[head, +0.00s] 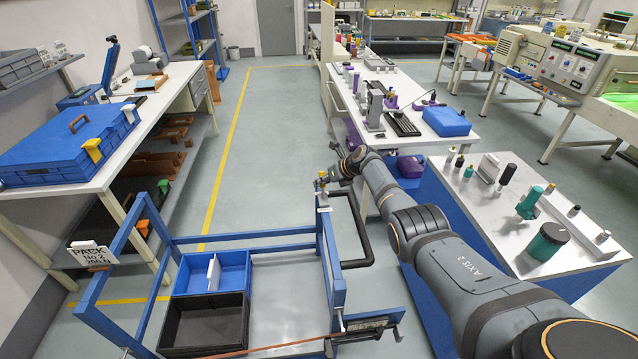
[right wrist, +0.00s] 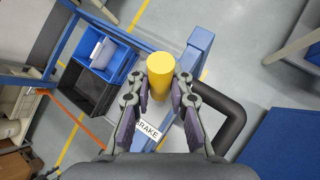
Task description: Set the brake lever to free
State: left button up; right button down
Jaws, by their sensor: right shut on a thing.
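The brake lever has a yellow cylindrical knob (right wrist: 160,66) and stands on the blue post of a cart (head: 332,262). My right gripper (head: 326,178) is at the top of that post. In the right wrist view my gripper's fingers (right wrist: 160,92) are shut on the knob, one on each side. A white label reading BRAKE (right wrist: 148,128) shows just below the fingers, partly covered. The lever's lower part is hidden by the gripper, and its exact setting cannot be told. My left gripper is not in view.
The cart carries a blue bin (head: 232,268) and a black bin (head: 205,325). A black bent handle (head: 362,235) stands beside the post. A workbench with a blue case (head: 70,145) is at left; a white-topped cabinet (head: 480,205) is at right.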

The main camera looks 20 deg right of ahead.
jog(key=shift+w+d+f+g+b, duration=0.1)
jog(key=shift+d+f+g+b, duration=0.1)
jog(key=shift+g+b, duration=0.2)
dwell(0.3)
jog(key=c, duration=1.2)
grip_release()
jog(key=shift+w+a, duration=0.1)
jog(key=shift+s+d+r, duration=0.35)
jog(key=shift+d+r, duration=0.15)
jog(key=shift+r, duration=0.1)
jog(key=v, duration=1)
jog(key=shift+s, duration=0.2)
jog(key=shift+r, duration=0.15)
